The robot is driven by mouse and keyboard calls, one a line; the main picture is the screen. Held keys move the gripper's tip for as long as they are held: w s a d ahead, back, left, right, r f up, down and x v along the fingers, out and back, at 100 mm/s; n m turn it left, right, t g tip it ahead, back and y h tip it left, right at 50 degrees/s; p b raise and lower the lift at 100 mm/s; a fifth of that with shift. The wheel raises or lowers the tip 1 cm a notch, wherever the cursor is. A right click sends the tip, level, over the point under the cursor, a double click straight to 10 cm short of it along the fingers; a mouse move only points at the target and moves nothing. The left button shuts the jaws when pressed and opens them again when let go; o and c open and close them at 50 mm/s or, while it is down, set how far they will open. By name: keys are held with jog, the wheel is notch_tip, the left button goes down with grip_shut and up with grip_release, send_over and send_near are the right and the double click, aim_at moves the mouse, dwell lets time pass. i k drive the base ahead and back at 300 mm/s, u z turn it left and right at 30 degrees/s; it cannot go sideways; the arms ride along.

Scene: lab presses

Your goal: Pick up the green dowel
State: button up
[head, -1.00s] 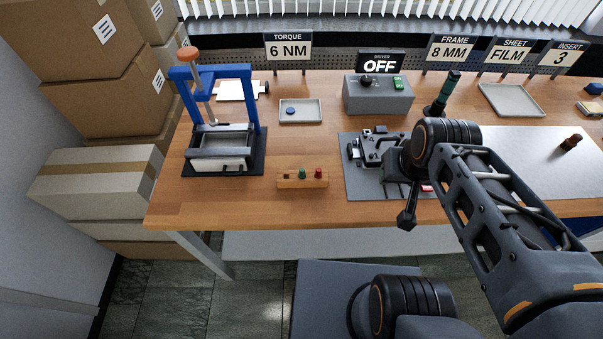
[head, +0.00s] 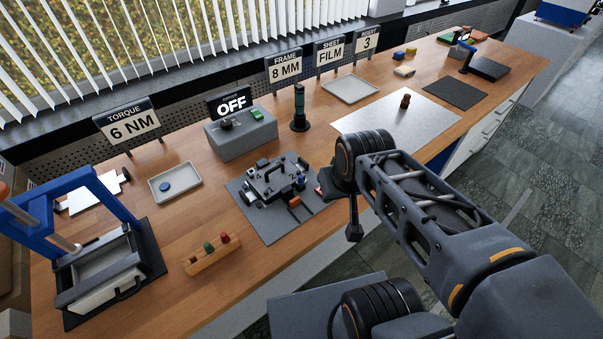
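A small wooden block (head: 212,256) lies near the front edge of the bench, between the blue press and the grey fixture plate. The green dowel (head: 209,247) stands upright in it, near its middle. A red dowel (head: 225,238) stands in the block just right of the green one. My gripper (head: 354,233) is well to the right of the block, at the end of my arm beyond the fixture plate.
A blue press (head: 120,195) stands left of the block. A grey fixture plate (head: 268,228) with a black clamp lies to its right.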

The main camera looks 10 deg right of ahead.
aim_at(209, 249)
jog(key=z, duration=0.3)
jog(key=k, duration=0.35)
jog(key=u, duration=1.05)
jog(key=k, duration=0.55)
jog(key=u, duration=0.65)
jog(key=k, duration=0.55)
jog(key=u, duration=1.2)
jog(key=i, duration=0.9)
jog(key=z, duration=1.15)
jog(key=i, duration=0.75)
jog(key=z, duration=0.85)
